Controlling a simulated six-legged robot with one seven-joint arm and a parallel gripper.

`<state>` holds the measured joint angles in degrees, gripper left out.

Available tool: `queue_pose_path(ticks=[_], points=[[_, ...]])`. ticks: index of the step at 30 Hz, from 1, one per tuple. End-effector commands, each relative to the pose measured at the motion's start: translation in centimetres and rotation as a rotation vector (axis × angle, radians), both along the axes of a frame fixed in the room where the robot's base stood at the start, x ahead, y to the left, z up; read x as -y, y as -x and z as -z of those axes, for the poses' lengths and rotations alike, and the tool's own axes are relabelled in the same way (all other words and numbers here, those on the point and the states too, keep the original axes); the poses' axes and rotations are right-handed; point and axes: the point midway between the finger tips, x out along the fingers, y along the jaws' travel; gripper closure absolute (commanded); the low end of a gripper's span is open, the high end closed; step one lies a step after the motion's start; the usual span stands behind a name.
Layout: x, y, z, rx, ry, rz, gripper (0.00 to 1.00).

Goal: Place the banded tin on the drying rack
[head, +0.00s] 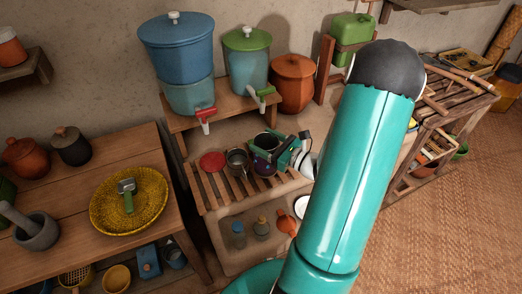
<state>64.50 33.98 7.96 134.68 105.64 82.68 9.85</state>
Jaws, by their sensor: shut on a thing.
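The drying rack (215,190) is a slatted wooden rack on the mud counter, left of my arm in the head view. My gripper (267,147) is over its back right part, with the fingers shut around a small grey metal tin (265,141), which seems to be the banded tin. The fingers cover most of its side, so its band is not clear. I cannot tell whether its base touches the slats. A dark purple pot (262,166) is just in front of the gripper, partly hidden.
A red disc (212,161) and a metal cup (238,161) stand on the rack close to the gripper. The front left slats are bare. A blue water container (177,50) and a green-lidded one (248,62) with taps stand behind.

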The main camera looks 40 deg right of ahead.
Motion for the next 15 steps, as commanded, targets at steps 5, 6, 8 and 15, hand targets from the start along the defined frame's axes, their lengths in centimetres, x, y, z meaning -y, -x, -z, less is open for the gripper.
queue_pose_path(ticks=[5,6,8,15], points=[[-0.6,-1.1,1.3,0.001,-0.001,-0.002,0.67],[-0.8,-1.4,1.6,0.000,-0.002,-0.002,0.67],[-0.7,-1.4,2.5,-0.001,-0.003,0.000,0.67],[-0.7,-1.3,4.6,0.001,0.000,-0.001,0.67]])
